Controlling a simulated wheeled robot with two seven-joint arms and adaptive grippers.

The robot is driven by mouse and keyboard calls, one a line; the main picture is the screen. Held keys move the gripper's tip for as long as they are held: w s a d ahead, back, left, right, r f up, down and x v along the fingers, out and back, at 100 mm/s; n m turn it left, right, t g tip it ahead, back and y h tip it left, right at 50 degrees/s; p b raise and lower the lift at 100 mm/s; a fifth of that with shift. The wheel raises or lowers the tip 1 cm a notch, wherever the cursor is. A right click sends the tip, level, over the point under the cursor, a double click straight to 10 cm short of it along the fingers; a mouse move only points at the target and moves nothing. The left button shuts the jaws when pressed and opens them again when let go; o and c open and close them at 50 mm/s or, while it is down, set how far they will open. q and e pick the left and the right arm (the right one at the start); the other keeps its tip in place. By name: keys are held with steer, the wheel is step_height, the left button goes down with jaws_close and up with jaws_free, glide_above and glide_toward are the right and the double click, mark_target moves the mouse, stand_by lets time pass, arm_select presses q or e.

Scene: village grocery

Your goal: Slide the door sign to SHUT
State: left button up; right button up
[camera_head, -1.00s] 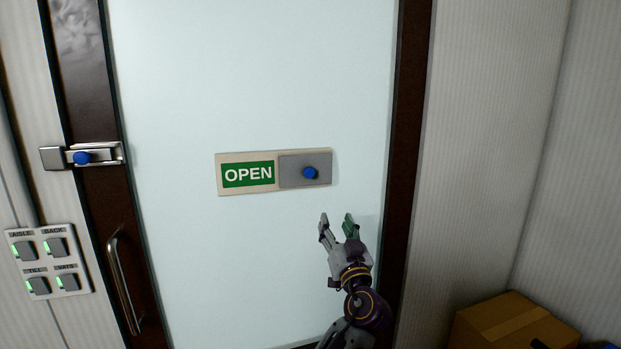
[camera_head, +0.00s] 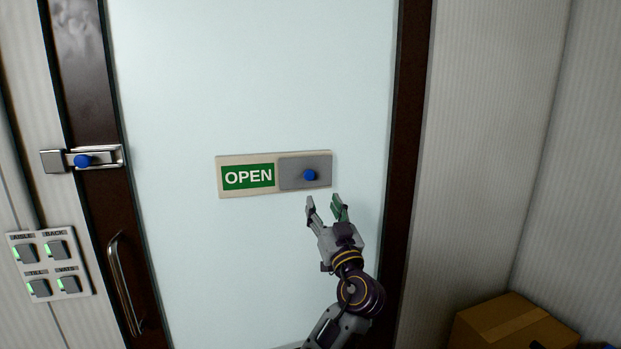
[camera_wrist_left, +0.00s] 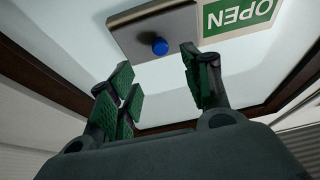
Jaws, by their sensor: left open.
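The door sign (camera_head: 222,160) is a pale plate on the door. Its left half shows OPEN in white on green, and a grey slide cover (camera_head: 290,173) with a blue knob (camera_head: 309,175) sits over the right half. My left gripper (camera_head: 325,206) is open and empty, just below the knob and a little to its right. In the left wrist view, the blue knob (camera_wrist_left: 160,46) and grey cover (camera_wrist_left: 170,28) are beyond the open fingers (camera_wrist_left: 160,75), apart from them. My right gripper does not show.
The pale door (camera_head: 250,80) has a dark frame, a handle (camera_head: 123,285) and a bolt with a blue knob (camera_head: 83,160) at left. A switch panel (camera_head: 52,262) is on the left wall. A cardboard box (camera_head: 515,325) stands at the lower right.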

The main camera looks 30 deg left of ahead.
mark_target(310, 177)
arm_select(q)
steer(key=p+x, duration=0.3)
steer(key=x, duration=0.7)
steer(key=shift+r+p, duration=0.15)
steer(key=shift+p, duration=0.2)
steer(key=shift+p+x, duration=0.3)
steer(key=shift+x, duration=0.7)
steer(key=shift+c, duration=0.5)
steer(key=c, duration=0.7)
jaws_close()
